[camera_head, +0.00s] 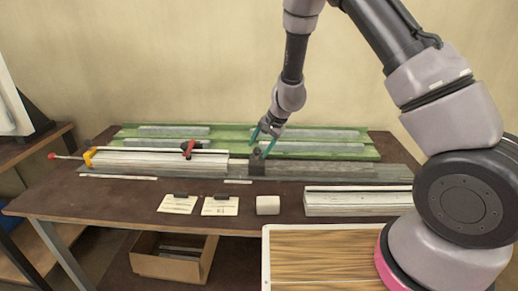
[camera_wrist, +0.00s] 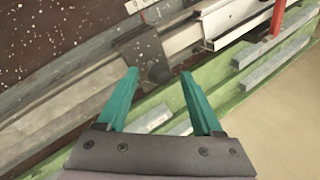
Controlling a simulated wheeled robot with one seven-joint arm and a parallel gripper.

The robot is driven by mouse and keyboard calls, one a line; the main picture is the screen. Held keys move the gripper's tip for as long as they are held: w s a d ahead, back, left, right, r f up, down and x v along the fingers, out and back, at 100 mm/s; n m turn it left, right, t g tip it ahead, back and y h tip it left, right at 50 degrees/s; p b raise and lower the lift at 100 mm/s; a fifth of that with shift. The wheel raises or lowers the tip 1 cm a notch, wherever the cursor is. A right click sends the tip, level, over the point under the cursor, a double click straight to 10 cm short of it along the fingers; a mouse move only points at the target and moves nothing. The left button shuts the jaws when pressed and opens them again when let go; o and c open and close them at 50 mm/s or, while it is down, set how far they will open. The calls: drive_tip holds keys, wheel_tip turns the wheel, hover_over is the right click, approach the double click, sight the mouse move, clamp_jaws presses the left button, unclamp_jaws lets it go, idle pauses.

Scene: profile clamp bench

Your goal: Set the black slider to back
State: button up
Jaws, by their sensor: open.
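The black slider (camera_head: 257,168) is a dark block sitting across the long grey rail (camera_head: 340,172) on the bench, near the middle. In the wrist view the slider (camera_wrist: 147,52) lies just beyond my fingertips. My gripper (camera_head: 263,143) has two teal fingers, spread open and empty, just above and behind the slider. In the wrist view the open gripper (camera_wrist: 159,73) points at the slider's near edge; I cannot tell whether a finger touches it. Small white label strips (camera_head: 238,181) lie along the rail's front edge; their writing is too small to read.
A white profile (camera_head: 150,160) with a red and yellow clamp (camera_head: 88,157) lies left of the slider. A red handle (camera_head: 188,149) stands behind. Green trays (camera_head: 330,154) with grey bars fill the back. Cards (camera_head: 221,206), a pale block (camera_head: 268,205) and another profile (camera_head: 345,203) lie in front.

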drive_tip(key=shift+w+a+f, duration=0.1)
drive_tip(key=shift+a+f, duration=0.05)
drive_tip(key=shift+f, duration=0.25)
clamp_jaws()
idle(1.2)
